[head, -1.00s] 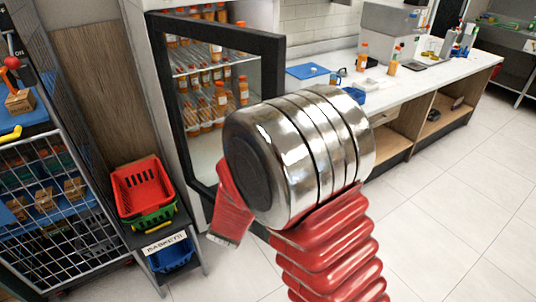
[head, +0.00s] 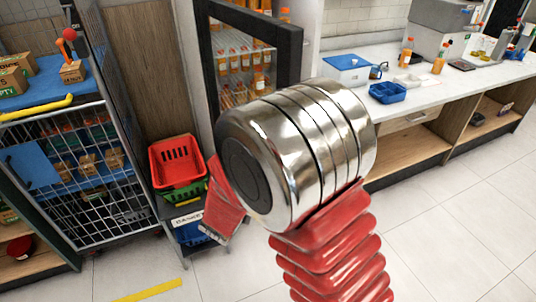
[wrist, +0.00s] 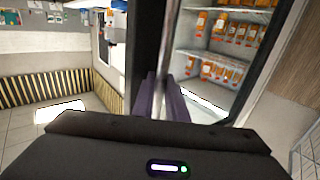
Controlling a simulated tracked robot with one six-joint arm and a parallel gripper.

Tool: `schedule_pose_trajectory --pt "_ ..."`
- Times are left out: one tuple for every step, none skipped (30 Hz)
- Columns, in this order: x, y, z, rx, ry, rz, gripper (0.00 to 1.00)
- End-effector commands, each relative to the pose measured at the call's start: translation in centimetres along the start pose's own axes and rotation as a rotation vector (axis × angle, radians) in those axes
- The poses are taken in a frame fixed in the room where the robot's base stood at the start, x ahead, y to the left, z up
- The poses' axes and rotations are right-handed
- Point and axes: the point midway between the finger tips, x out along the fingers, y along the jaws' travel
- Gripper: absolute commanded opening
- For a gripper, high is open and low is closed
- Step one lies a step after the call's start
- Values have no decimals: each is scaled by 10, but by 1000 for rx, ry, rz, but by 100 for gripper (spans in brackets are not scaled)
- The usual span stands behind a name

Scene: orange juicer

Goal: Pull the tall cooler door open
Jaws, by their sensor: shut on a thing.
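The tall cooler door (head: 290,62), with a dark frame and clear glass, is at the upper middle of the head view. It stands partly open, its right side away from the white cabinet. Orange bottles (head: 236,58) show through the glass. In the wrist view my gripper (wrist: 167,97) has its two dark purple fingers shut around the upright silver door handle (wrist: 171,42). Shelves of bottles (wrist: 216,68) show to the right of it. In the head view my metal and red arm hides the gripper and the handle.
A red basket (head: 176,162) sits on a low stand left of the cooler. A wire-fronted shelf unit (head: 85,175) is at the left. A white counter (head: 425,100) with blue trays runs right. The tiled floor (head: 440,235) at front right is clear.

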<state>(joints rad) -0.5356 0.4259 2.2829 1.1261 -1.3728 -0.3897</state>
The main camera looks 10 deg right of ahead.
Motion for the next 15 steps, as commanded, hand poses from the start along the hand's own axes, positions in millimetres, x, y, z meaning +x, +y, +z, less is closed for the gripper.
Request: schedule_pose_trajectory --pt "1 -5 -4 6 6 -11 0" --pt "1 -5 -4 6 6 -11 0" --pt "1 -5 -4 6 6 -10 0" --pt "1 -5 -4 6 6 -10 0" --pt "1 -5 -4 6 6 -10 14" --pt "1 -5 -4 6 6 -9 16" --pt "1 -4 -3 6 5 -9 19" --pt "1 -4 -3 6 5 -8 20" --pt "2 -3 -3 5 5 -7 20" --pt "2 -3 -3 5 4 -6 20" --pt "2 -3 -2 4 4 -5 20" --pt "2 -2 -2 4 4 -5 20" --pt "2 -2 -2 4 3 -4 20" --pt "2 -2 -2 3 3 -4 20" --pt "1 -2 -2 3 3 -4 20"
